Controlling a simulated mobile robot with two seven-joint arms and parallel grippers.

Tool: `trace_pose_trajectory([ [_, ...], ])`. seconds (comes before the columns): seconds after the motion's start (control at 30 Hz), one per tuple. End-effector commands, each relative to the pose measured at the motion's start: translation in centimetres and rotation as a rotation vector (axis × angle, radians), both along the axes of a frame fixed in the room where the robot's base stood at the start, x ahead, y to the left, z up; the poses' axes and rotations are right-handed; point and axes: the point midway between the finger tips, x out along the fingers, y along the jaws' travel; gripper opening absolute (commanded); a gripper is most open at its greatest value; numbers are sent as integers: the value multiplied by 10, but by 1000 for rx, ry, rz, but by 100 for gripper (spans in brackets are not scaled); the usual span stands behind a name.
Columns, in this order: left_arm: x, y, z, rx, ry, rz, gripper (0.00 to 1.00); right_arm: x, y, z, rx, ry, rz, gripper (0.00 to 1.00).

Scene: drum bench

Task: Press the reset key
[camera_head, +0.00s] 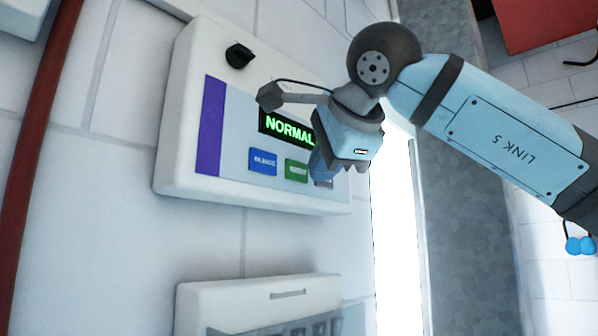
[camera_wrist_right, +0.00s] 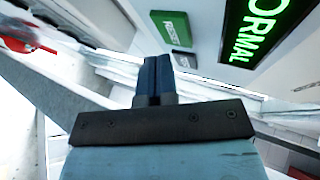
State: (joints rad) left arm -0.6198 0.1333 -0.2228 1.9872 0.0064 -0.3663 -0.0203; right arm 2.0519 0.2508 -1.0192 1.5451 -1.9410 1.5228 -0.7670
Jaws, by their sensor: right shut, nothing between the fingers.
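The white wall panel (camera_head: 180,150) carries a row of keys under a lit display (camera_head: 288,128) that reads NORMAL. A blue key (camera_head: 263,162) sits left of a green key (camera_head: 296,170), whose small label is hard to read; the green key also shows in the right wrist view (camera_wrist_right: 172,28). A dark key (camera_wrist_right: 184,62) lies beside the green one. My right gripper (camera_head: 318,163) is shut and empty, in front of the panel's lower right, just right of the green key. Its closed blue fingertips show in the wrist view (camera_wrist_right: 157,72). Contact cannot be told. My left gripper is not in view.
A black knob (camera_head: 239,55) sits at the panel's top left. A second white box (camera_head: 250,292) is on the wall below. A red pipe (camera_head: 40,150) runs down the left. A bright white strip (camera_head: 395,230) stands right of the panel.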

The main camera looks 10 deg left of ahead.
Motion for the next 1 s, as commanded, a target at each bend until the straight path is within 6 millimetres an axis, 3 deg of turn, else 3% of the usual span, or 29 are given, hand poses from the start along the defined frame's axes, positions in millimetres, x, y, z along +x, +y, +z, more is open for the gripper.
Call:
trace_pose_trajectory([
  [0.53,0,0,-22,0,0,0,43,-31,-42,-1,0,-1,0,0],
  [1.0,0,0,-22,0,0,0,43,-33,-45,0,0,0,0,0],
])
